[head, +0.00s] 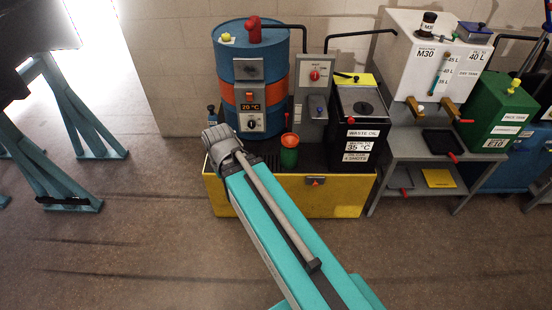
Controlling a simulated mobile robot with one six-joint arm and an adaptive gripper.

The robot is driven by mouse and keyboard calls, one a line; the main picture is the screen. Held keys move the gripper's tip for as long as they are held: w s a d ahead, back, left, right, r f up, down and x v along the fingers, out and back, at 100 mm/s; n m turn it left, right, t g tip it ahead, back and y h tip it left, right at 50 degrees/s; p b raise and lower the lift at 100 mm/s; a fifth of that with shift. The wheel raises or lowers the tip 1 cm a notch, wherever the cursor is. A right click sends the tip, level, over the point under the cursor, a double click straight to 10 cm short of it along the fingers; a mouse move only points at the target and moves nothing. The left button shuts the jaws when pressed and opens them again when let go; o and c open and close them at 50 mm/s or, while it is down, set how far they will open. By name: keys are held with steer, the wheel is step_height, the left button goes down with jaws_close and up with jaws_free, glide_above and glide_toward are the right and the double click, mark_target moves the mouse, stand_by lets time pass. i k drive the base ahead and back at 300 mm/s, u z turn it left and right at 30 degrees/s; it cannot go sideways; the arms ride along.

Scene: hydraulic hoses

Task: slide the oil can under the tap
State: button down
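A green vessel with an orange-red top (289,150) stands upright on the dark deck of the yellow bund, in front of the blue drum. It may be the oil can, but I cannot tell for sure. Two brass taps, a left tap (415,105) and a right tap (450,108), stick out low on the front of the white M30 tank (405,65). A black tray (442,141) lies below them on the grey stand. My arm reaches forward to the left of the green vessel, apart from it in the picture. My gripper's fingers are hidden beyond my wrist.
The blue drum (250,75) with an orange band stands behind the green vessel. The black waste oil box (360,125) stands between the vessel and the grey stand (400,152). The yellow bund (340,197) forms a front wall.

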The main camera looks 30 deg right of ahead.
mark_target(289, 157)
steer(key=z, duration=0.05)
steer(key=i, duration=0.9)
steer(key=u, duration=0.05)
